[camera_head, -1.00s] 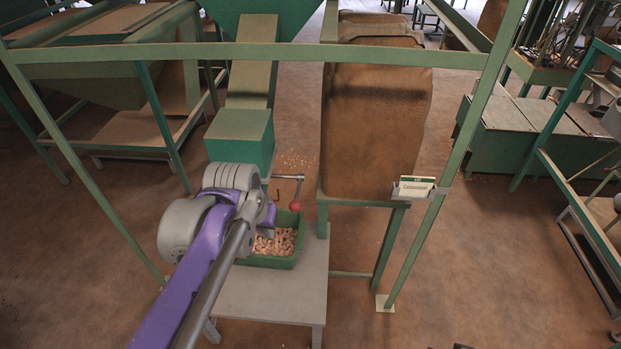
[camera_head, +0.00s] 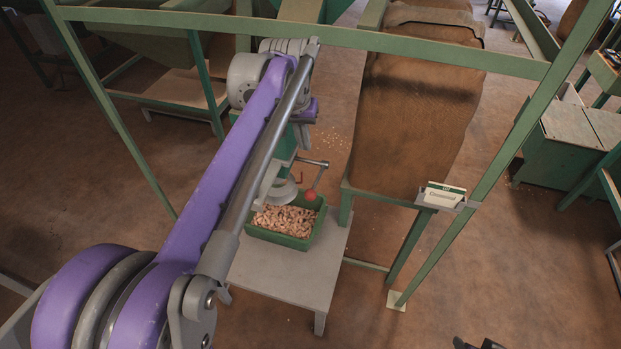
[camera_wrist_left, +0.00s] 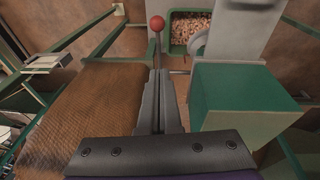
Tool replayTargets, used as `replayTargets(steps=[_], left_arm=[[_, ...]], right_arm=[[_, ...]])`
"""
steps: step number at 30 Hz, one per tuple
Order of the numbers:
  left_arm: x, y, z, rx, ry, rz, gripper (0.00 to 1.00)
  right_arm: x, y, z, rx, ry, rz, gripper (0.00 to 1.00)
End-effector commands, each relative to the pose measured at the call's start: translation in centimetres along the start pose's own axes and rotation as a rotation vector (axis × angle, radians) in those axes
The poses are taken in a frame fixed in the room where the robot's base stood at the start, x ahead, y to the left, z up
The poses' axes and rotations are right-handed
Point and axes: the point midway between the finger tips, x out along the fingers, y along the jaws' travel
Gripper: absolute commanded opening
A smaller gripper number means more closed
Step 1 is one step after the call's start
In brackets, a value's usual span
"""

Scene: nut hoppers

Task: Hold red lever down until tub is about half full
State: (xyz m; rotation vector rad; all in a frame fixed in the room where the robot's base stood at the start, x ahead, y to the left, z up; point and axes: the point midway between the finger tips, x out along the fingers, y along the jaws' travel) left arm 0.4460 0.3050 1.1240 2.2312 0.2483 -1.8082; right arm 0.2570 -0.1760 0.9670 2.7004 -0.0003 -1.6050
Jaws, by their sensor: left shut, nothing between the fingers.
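The red lever knob (camera_head: 310,195) hangs on a thin metal arm beside the grey chute (camera_head: 274,190). Under it the green tub (camera_head: 300,243) stands on a grey table; pale nuts (camera_head: 286,219) cover its bottom, their surface below the rim. My left gripper (camera_wrist_left: 160,72) is shut and empty. In the left wrist view the red knob (camera_wrist_left: 156,23) lies beyond the fingertips, with a gap between; the tub's nuts (camera_wrist_left: 190,27) show behind. In the head view my left arm hides part of the chute, and the fingers are hard to make out. A dark end, perhaps my right gripper (camera_head: 478,343), shows at the bottom edge.
A green hopper box (camera_wrist_left: 245,97) is close to the right of the fingers in the left wrist view. A brown sack (camera_head: 415,110) stands on a green stand to the right. A green frame bar (camera_head: 400,42) crosses overhead. A small label sign (camera_head: 444,196) is on the right post.

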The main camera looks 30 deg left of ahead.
Motion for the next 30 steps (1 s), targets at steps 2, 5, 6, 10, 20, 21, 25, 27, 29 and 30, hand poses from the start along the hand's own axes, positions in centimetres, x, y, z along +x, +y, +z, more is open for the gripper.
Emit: replayTargets(steps=[2, 5, 6, 10, 20, 21, 25, 27, 29, 30], left_arm=[[0.3, 0.0, 0.0, 0.001, 0.0, 0.0, 0.0], [1.3, 0.0, 0.0, 0.001, 0.0, 0.0, 0.0], [1.9, 0.0, 0.0, 0.001, 0.0, 0.0, 0.0], [4.5, 0.1, 0.0, 0.001, 0.0, 0.0, 0.0], [10.9, 0.0, 0.8, 0.001, 0.001, 0.0, 0.0], [11.2, 0.0, 1.3, 0.001, 0.001, 0.0, 0.0], [12.3, 0.0, 2.3, 0.001, 0.001, 0.0, 0.0], [12.6, 0.0, 2.6, 0.001, 0.001, 0.0, 0.0], [12.7, 0.0, 2.7, 0.001, 0.001, 0.0, 0.0], [12.8, 0.0, 2.8, 0.001, 0.001, 0.0, 0.0]], right_arm=[[0.0, 0.0, 0.0, 0.0, 0.0, 0.0, 0.45], [0.1, 0.0, 0.1, 0.0, -0.001, 0.0, 0.45], [0.1, 0.0, 0.1, 0.0, -0.001, 0.0, 0.45], [0.2, 0.0, 0.2, 0.0, -0.002, 0.0, 0.45], [0.4, 0.0, 0.5, 0.0, -0.004, 0.0, 0.45], [0.4, 0.0, 0.4, 0.0, -0.004, 0.0, 0.45], [0.3, 0.0, 0.4, 0.0, -0.004, 0.0, 0.45], [0.3, 0.0, 0.4, 0.0, -0.004, 0.0, 0.45], [0.3, 0.0, 0.4, 0.0, -0.004, 0.0, 0.45], [0.3, 0.0, 0.4, 0.0, -0.004, 0.0, 0.45]])
